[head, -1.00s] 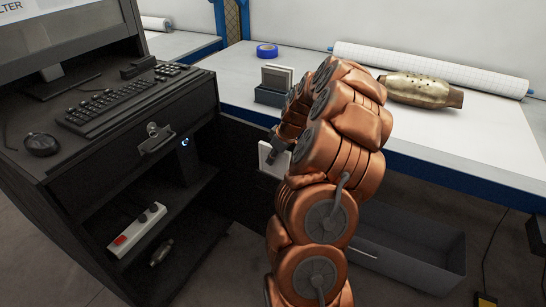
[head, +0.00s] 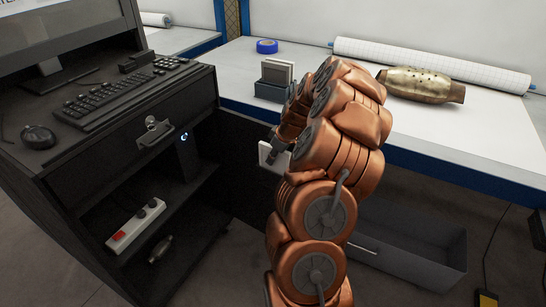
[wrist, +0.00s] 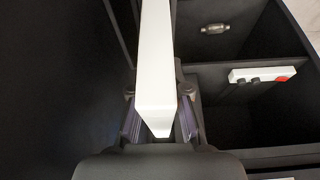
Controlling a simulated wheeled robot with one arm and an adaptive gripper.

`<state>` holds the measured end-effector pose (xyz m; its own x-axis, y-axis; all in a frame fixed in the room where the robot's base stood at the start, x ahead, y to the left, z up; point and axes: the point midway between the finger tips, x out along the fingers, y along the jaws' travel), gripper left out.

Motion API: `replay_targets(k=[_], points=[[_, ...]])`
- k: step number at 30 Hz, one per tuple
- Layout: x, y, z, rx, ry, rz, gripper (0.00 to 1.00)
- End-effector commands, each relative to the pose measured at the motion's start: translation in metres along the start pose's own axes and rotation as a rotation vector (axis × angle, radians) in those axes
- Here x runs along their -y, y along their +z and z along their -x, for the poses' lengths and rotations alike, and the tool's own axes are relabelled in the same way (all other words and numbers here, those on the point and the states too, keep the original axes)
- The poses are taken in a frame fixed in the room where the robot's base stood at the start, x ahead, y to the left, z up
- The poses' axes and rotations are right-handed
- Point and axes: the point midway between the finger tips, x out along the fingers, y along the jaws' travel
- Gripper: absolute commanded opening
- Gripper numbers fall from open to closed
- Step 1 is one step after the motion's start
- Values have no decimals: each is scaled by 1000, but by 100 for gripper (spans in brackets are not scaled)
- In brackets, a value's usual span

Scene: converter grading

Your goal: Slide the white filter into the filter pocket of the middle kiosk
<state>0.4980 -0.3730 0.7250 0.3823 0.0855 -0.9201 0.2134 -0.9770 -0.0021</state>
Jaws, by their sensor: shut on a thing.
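The white filter (wrist: 155,60) is a flat slab held between the two fingers of my gripper (wrist: 160,122) in the wrist view. My gripper is shut on it. In the head view the filter (head: 266,153) shows as a small white edge beside my gripper (head: 280,140), below the table's front edge and to the right of the kiosk (head: 75,170). The kiosk is a black cabinet with a keyboard on top and open shelves below. I cannot make out the filter pocket in either view. My arm hides part of the area.
A dark holder (head: 272,90) with upright plates stands on the white table (head: 225,75), near blue tape (head: 267,46). A metal converter (head: 420,86) and a paper roll (head: 430,62) lie to the right. A power strip (head: 135,225) sits on a kiosk shelf. A grey drawer (head: 410,245) is below the table.

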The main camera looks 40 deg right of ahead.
Motion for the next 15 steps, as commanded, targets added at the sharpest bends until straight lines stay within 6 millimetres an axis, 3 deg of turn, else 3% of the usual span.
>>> replay_targets(k=[15], points=[[0, 5, -12, 0, 0, 0, 0]])
